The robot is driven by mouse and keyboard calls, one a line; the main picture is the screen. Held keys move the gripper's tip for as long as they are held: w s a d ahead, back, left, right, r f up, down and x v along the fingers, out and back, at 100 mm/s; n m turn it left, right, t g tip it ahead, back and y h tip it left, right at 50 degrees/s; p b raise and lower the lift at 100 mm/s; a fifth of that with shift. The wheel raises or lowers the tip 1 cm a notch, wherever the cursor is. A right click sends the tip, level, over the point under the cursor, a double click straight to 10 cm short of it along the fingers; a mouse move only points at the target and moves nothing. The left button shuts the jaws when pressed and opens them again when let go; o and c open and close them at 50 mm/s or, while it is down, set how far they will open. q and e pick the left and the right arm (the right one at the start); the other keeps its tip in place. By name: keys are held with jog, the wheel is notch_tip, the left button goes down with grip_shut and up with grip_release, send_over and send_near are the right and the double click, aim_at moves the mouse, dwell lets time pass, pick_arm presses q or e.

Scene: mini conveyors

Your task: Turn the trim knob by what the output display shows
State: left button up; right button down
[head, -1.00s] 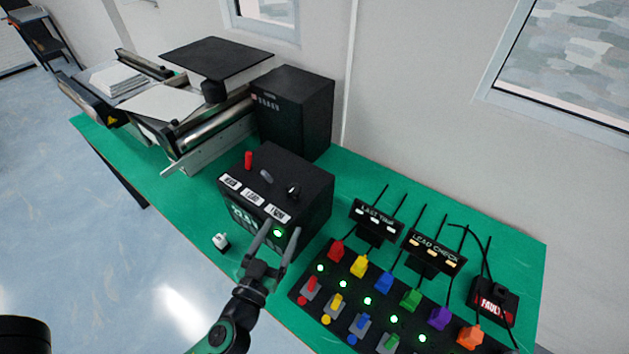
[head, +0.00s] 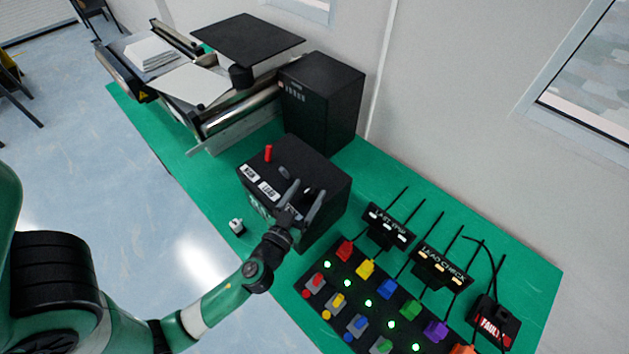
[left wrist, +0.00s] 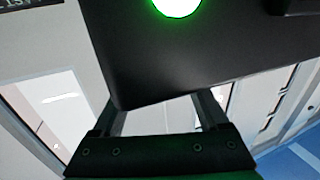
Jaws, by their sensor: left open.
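A black control box (head: 322,178) stands on the green table. A red lever (head: 268,153) and a grey knob (head: 285,172) show on its top, with white label plates (head: 267,189) along the front edge. The output display (head: 257,207) on its front face is mostly hidden by my arm, and I cannot read it. My left gripper (head: 306,191) is open over the box's front right edge, hiding the right knob and its label. In the left wrist view, the fingers (left wrist: 160,117) are apart with nothing between them, beside a black face with a green light (left wrist: 177,5).
A panel with coloured plugs and green lights (head: 390,311) lies to the right. Two small signs (head: 443,266) and a fault box (head: 494,320) stand behind it. A conveyor machine (head: 210,110) and black cabinet (head: 320,100) are at the back.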

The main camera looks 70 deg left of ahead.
pick_arm(q)
jog(key=shift+w+a, duration=0.15)
jog(key=shift+c, duration=0.4)
grip_shut()
jog(key=shift+f+h, duration=0.1)
jog(key=shift+h, duration=0.2)
